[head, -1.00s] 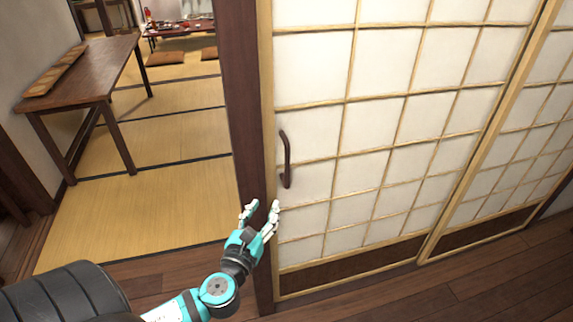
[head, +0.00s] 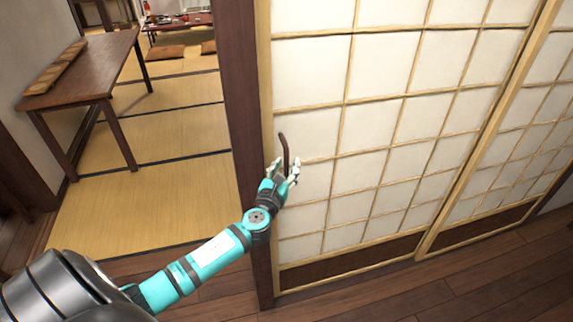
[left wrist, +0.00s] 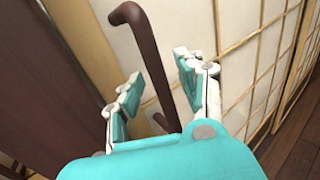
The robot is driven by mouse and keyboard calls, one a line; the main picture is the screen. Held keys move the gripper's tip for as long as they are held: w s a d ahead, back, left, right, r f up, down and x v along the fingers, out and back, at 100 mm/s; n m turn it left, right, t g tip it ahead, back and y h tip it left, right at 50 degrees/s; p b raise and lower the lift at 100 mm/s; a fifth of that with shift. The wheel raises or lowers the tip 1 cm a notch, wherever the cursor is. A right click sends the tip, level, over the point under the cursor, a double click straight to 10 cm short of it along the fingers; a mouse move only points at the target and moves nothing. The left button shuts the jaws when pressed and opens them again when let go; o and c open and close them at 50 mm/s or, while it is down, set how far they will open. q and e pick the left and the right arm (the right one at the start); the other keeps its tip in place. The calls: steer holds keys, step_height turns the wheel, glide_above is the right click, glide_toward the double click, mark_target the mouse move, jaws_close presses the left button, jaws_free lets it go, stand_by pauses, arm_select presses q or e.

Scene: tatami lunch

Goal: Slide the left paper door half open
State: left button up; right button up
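The left paper door (head: 310,120) is a wood-framed white panel with a dark brown bar handle (head: 285,150) near its left edge. My left gripper (head: 283,168) is at the lower part of the handle. In the left wrist view the handle (left wrist: 146,50) runs down between the two open fingers of my left gripper (left wrist: 155,92). The fingers stand apart on either side of it; I cannot tell whether either touches it. The handle's lower end is partly hidden by the gripper. My right gripper is not in view.
A dark post (head: 240,110) stands left of the door. Beyond it is an open doorway onto tatami (head: 150,195), with a wooden table (head: 95,65) at the left. A second paper door (head: 520,135) is at the right. Dark floorboards (head: 390,295) are clear in front.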

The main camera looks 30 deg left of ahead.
arm_select(q)
steer(key=shift+w+a, duration=0.1)
steer(key=shift+w, duration=0.15)
jaws_close()
steer(key=shift+w+f, duration=0.1)
stand_by(0.5)
